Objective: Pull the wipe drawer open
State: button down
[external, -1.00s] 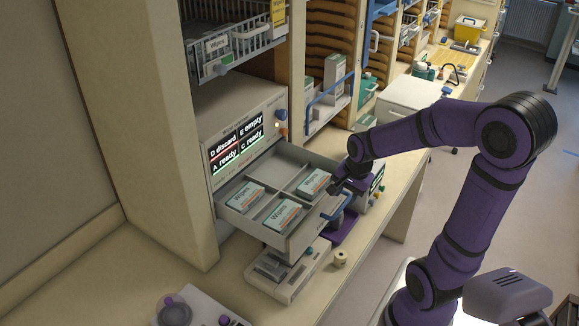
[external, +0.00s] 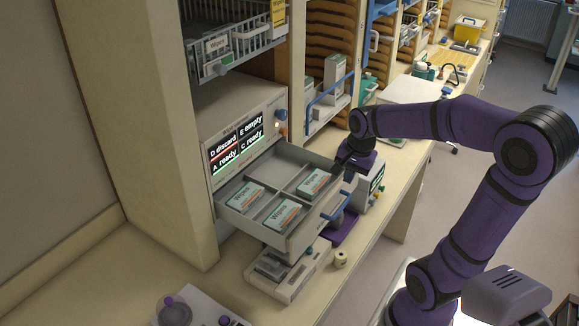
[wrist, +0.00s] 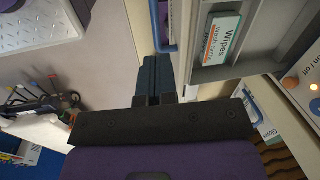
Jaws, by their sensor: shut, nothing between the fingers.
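The wipe drawer (external: 296,236) stands pulled out from the grey cabinet, with its inside in view. The blue handle (external: 337,206) is on the drawer's front. My gripper (external: 343,161) is shut and empty, above the drawer's far front corner and apart from the handle. In the wrist view the shut fingers (wrist: 150,72) are beside the drawer (wrist: 207,73), with one Wipes pack (wrist: 223,40) visible inside it.
The cabinet's display (external: 237,146) reads D discard, E empty, A ready, C ready. A wire basket (external: 235,48) hangs above. A grey device (external: 288,275) and a small roll (external: 340,259) sit on the counter under the drawer. Open floor lies right of the counter.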

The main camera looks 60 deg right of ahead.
jog(key=w+a+n+g, duration=0.6)
jog(key=w+a+n, duration=0.6)
jog(key=w+n, duration=0.45)
jog(key=x, duration=0.9)
jog(key=shift+s+d+r, duration=0.1)
jog(key=shift+s+d, duration=0.25)
jog(key=shift+s, duration=0.05)
jog(key=shift+s+f, duration=0.1)
jog(key=shift+s, duration=0.95)
jog(key=shift+s+f, duration=0.15)
jog(key=shift+s, duration=0.9)
